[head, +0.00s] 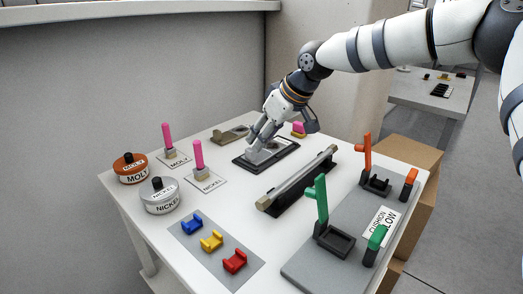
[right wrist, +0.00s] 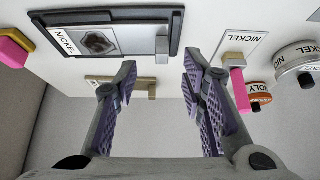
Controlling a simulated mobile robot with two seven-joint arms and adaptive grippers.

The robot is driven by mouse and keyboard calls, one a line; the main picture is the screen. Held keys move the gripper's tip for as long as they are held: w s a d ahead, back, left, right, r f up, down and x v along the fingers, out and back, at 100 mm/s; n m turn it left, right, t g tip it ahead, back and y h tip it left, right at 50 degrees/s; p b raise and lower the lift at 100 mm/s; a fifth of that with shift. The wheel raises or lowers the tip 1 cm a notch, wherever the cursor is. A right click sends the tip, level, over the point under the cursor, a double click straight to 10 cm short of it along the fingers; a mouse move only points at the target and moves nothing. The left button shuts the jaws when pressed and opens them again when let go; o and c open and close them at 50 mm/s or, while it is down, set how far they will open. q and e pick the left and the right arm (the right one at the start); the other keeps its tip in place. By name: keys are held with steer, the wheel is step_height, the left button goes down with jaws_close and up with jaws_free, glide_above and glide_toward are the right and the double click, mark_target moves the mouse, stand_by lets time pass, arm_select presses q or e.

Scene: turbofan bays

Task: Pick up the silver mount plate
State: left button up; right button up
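The silver mount plate (right wrist: 143,38), a flat grey piece with a raised block at one end, lies in a black tray (right wrist: 75,18) next to a NICKEL label with a dark picture. In the head view the plate (head: 262,154) is partly hidden by my right gripper (head: 257,140). In the right wrist view my right gripper (right wrist: 159,75) has its fingers apart with nothing between them. The tray appears beyond the fingertips. A similar tan plate (right wrist: 125,82) lies beside the tray; it also shows in the head view (head: 231,132). My left gripper is not in view.
Pink-handled tools (head: 198,155) stand on MOLY and NICKEL cards, near two round tins (head: 161,197). A long grey bar on a black rack (head: 300,178) lies right of the tray. Green and orange fixtures (head: 335,240) stand on a grey board at front right.

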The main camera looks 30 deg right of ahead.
mark_target(251, 150)
steer(key=b+x, duration=0.1)
steer(key=x, duration=0.5)
steer(key=shift+w+a+f, duration=0.15)
steer(key=shift+w+a, duration=0.05)
steer(key=shift+w, duration=0.05)
steer(key=shift+r, duration=0.2)
steer(key=shift+r, duration=0.1)
jaws_close()
